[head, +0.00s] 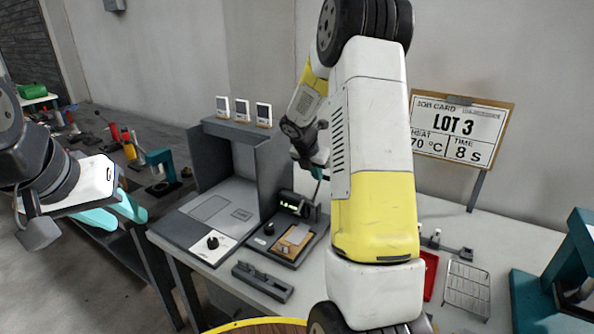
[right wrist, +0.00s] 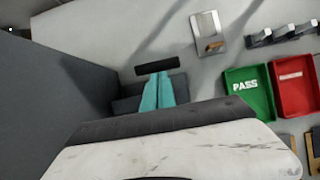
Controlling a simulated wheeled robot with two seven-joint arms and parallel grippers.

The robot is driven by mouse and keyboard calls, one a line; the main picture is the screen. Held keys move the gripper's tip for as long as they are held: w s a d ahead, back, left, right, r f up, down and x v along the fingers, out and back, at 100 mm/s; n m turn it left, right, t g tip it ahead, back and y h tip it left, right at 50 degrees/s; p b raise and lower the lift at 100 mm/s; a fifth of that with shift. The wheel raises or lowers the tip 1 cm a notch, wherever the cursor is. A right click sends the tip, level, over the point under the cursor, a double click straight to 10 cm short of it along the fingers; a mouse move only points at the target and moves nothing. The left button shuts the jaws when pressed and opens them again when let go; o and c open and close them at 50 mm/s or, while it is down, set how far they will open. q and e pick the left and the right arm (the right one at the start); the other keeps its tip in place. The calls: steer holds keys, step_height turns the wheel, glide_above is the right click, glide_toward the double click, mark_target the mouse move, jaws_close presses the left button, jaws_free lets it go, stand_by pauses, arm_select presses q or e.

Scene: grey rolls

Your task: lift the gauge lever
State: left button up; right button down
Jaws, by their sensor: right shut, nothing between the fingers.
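A dark gauge (head: 289,203) with a lit green readout stands at the back of a grey base plate (head: 262,243) on the table in the head view. I cannot make out its lever clearly there; my right arm covers part of that area. My right gripper (head: 320,172) is above and just right of the gauge, partly hidden by my arm. In the right wrist view its teal fingers (right wrist: 159,78) are shut together and empty. A black bar (right wrist: 157,65) shows just beyond their tips; I cannot tell whether they touch. My left gripper (head: 122,214) is open and empty, left of the table.
A grey booth (head: 246,150) stands close left of the gauge. A slotted grey block (head: 262,282) lies in front. A green PASS tray (right wrist: 249,90) and a red tray (right wrist: 292,85) lie to the right. A job card board (head: 458,130) stands behind.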

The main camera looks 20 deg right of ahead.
steer(key=shift+d, duration=0.1)
stand_by(0.3)
steer(key=shift+w+d+f+g+y, duration=0.25)
steer(key=shift+w+d+g+y, duration=0.35)
steer(key=shift+w+d, duration=0.15)
steer(key=shift+w+d+f+g+y, duration=0.5)
steer(key=shift+w+d+g+y, duration=0.2)
steer(key=shift+y, duration=0.1)
steer(key=shift+w+d+f, duration=0.35)
steer(key=shift+d+f, duration=0.05)
steer(key=shift+d, duration=0.1)
